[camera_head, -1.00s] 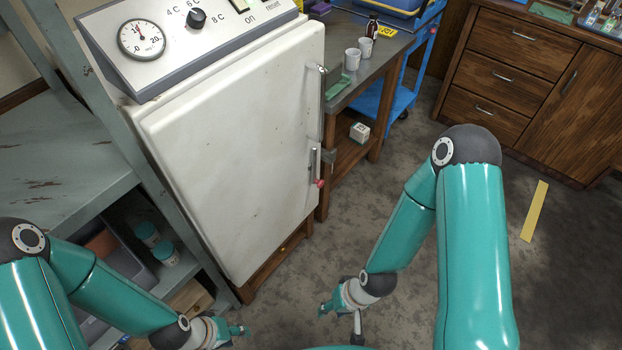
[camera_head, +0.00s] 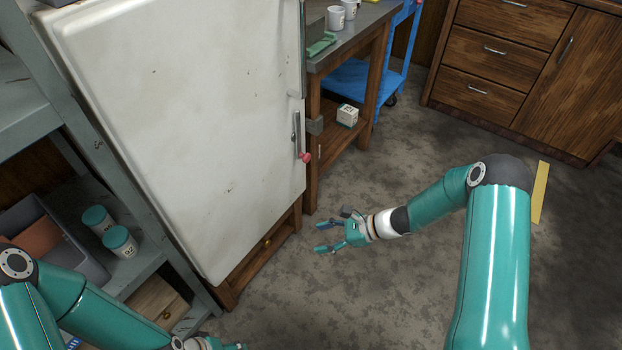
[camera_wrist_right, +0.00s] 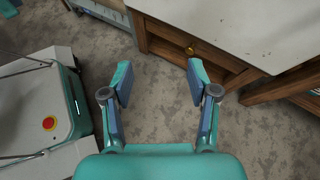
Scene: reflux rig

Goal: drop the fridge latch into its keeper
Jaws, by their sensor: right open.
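The white fridge door (camera_head: 185,120) stands shut in the head view. The latch (camera_head: 296,133) is a metal lever with a red knob (camera_head: 305,158) at its lower end, on the door's right edge. My right gripper (camera_head: 318,238) is open and empty, below the latch and in front of the fridge base. It also shows open in the right wrist view (camera_wrist_right: 160,85). My left gripper (camera_head: 225,346) is at the bottom edge, mostly cut off.
A wooden bench (camera_head: 375,70) with white mugs and a small box (camera_head: 347,115) on its lower shelf stands right of the fridge. A blue cart (camera_head: 350,82) is behind it. A grey shelf with jars (camera_head: 119,240) is at left. The floor before the fridge is clear.

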